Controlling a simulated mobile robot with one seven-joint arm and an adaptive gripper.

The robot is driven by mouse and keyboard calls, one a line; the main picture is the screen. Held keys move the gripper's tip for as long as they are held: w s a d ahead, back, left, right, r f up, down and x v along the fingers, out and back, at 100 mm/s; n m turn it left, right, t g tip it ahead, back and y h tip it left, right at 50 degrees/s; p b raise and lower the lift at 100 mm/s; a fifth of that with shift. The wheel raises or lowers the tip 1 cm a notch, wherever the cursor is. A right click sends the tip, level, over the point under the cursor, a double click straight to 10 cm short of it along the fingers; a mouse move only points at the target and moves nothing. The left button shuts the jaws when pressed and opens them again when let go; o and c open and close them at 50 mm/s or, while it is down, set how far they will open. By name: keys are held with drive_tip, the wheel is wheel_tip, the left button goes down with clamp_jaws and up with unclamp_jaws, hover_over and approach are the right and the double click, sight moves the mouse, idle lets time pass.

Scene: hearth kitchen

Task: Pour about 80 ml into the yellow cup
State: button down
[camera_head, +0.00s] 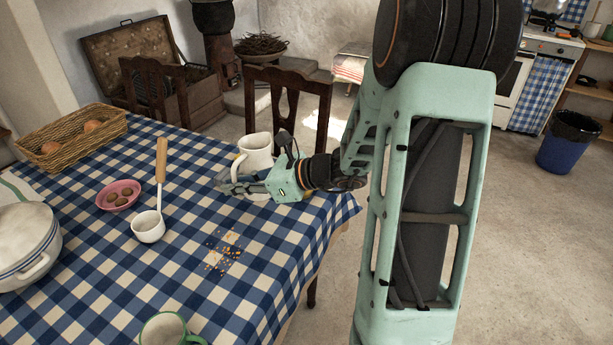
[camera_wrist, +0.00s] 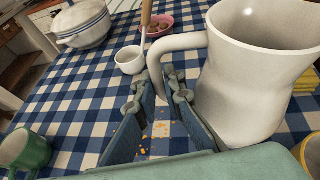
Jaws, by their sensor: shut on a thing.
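A white jug (camera_head: 256,150) stands upright near the table's far right edge; it fills the right of the wrist view (camera_wrist: 255,75). My gripper (camera_head: 240,184) is at the jug's handle side. In the wrist view my gripper's fingers (camera_wrist: 160,88) are shut on the jug's handle (camera_wrist: 163,62). Whether the jug's base touches the table cannot be told. The yellow cup (camera_wrist: 312,152) shows only in part at the lower right corner of the wrist view, close beside the jug. I cannot make it out in the head view. The jug's contents are hidden.
A white ladle (camera_head: 148,226), a pink bowl (camera_head: 119,195), a basket (camera_head: 75,143) and a lidded white pot (camera_head: 25,245) are on the checked table (camera_head: 110,290). A green cup (camera_head: 164,330) stands at the front. Crumbs (camera_head: 224,252) lie mid-table. Yellow folded stuff (camera_wrist: 306,82) lies beyond the jug.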

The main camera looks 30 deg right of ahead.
sight(243, 153)
drive_tip(key=shift+w+a+f+m+t+h+b, duration=0.75)
drive_tip(key=shift+f+m+h+b, duration=0.25)
drive_tip(key=shift+b, duration=0.3)
drive_tip(key=shift+w+a+f+m+t+h+b, duration=0.7)
drive_tip(key=shift+f+m+h+b, duration=0.25)
drive_tip(key=shift+h+b, duration=0.3)
drive_tip(key=shift+w+a+f+m+t+h+b, duration=0.65)
drive_tip(key=shift+w+f+m+h+b, duration=0.25)
drive_tip(key=shift+b, duration=0.45)
drive_tip(key=shift+s+d, duration=0.1)
drive_tip(key=shift+w+d+r+m+t+y+p, duration=0.15)
drive_tip(key=shift+d+r+m+y+p, duration=0.7)
drive_tip(key=shift+p, duration=1.15)
drive_tip(key=shift+d+r+m+t+y+p, duration=0.25)
drive_tip(key=shift+d+r+m+y+p, duration=0.2)
drive_tip(key=shift+d+r+m+p, duration=1.2)
drive_tip(key=shift+w+d+r+m+t+y+p, duration=0.15)
drive_tip(key=shift+d+r+m+y+p, duration=0.45)
drive_tip(key=shift+p, duration=1.8)
drive_tip(key=shift+d+r+m+t+y+p, duration=0.2)
drive_tip(key=shift+d+r+m+y+p, duration=0.25)
drive_tip(key=shift+r+m, duration=0.3)
drive_tip(key=shift+d+r+m+t+y+p, duration=0.1)
drive_tip(key=shift+d+r+m+t+p, duration=0.1)
drive_tip(key=shift+r+m+p, duration=0.45)
drive_tip(key=shift+d+r, duration=0.25)
drive_tip(key=shift+r, duration=0.25)
